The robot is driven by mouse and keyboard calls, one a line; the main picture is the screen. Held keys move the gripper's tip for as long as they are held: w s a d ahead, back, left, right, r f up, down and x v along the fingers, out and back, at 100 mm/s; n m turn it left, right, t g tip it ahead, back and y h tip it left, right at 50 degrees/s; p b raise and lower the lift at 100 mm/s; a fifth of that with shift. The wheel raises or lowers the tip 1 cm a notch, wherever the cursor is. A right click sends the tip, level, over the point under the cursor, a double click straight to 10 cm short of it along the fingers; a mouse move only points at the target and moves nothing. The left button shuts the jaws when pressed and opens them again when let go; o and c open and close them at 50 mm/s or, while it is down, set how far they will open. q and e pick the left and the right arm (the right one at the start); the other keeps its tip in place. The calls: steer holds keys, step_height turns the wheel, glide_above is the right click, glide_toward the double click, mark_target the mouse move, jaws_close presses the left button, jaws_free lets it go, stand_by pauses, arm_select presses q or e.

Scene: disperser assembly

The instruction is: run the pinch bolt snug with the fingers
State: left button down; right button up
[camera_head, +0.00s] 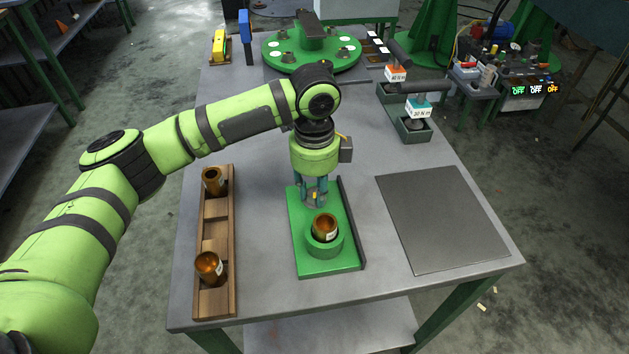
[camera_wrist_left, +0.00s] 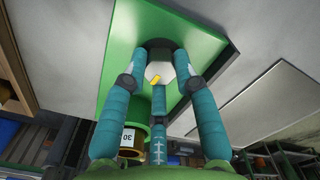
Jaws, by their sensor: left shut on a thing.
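The green fixture (camera_head: 329,262) stands mid-table, with a bronze cup-shaped part (camera_head: 325,228) upright in its round collar (camera_head: 337,243). My left gripper (camera_head: 315,200) points down at the back part of the fixture, behind the collar. Its three teal fingers (camera_wrist_left: 158,82) are closed around the pale head of the pinch bolt (camera_wrist_left: 155,70), which has a yellow mark. The fingers partly hide the bolt, and its thread is not visible. In the left wrist view the collar (camera_wrist_left: 133,108) and the labelled bronze part (camera_wrist_left: 130,136) are beside the fingers. My right gripper is not in view.
A wooden rack (camera_head: 216,240) at left holds two bronze parts. A bare grey plate (camera_head: 445,215) lies at right. Torque tools stand in green trays (camera_head: 412,132) at the back right. A round green turntable (camera_head: 270,50) is at the back. Free table lies between fixture and plate.

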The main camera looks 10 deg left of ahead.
mark_target(314, 193)
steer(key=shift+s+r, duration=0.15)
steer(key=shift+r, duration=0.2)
arm_select(q)
steer(key=c, duration=1)
jaws_free()
steer(key=shift+o, duration=0.2)
step_height(314, 193, up, 12)
steer(key=shift+s+f, duration=0.1)
